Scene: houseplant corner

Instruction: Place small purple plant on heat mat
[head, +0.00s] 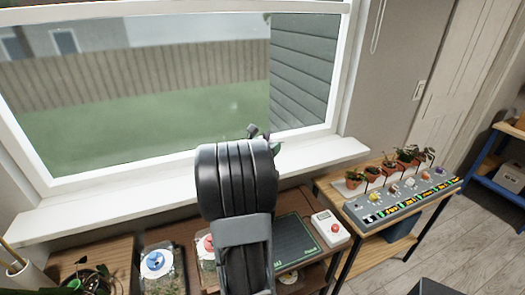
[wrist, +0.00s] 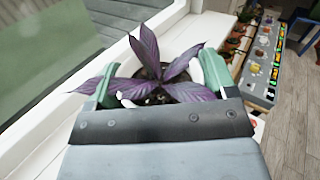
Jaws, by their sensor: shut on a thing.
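The small purple plant (wrist: 165,70) has long purple leaves and dark soil in its pot, seen from above in the wrist view. My gripper (wrist: 158,84) has a green finger on each side of the pot and is shut on it. The pot's lower part is hidden, and I cannot tell how high it is above the sill. In the head view my arm hides most of the gripper and plant. The heat mat (head: 293,243) is a dark flat rectangle on the wooden bench, right of my arm, its left part hidden.
A white box with a red button (head: 330,228) lies beside the mat. The white window sill (head: 100,218) runs behind the bench. Jars with blue (head: 154,261) and red knobs stand left of the mat. A right-hand table bears several potted plants and a grey panel (head: 405,199).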

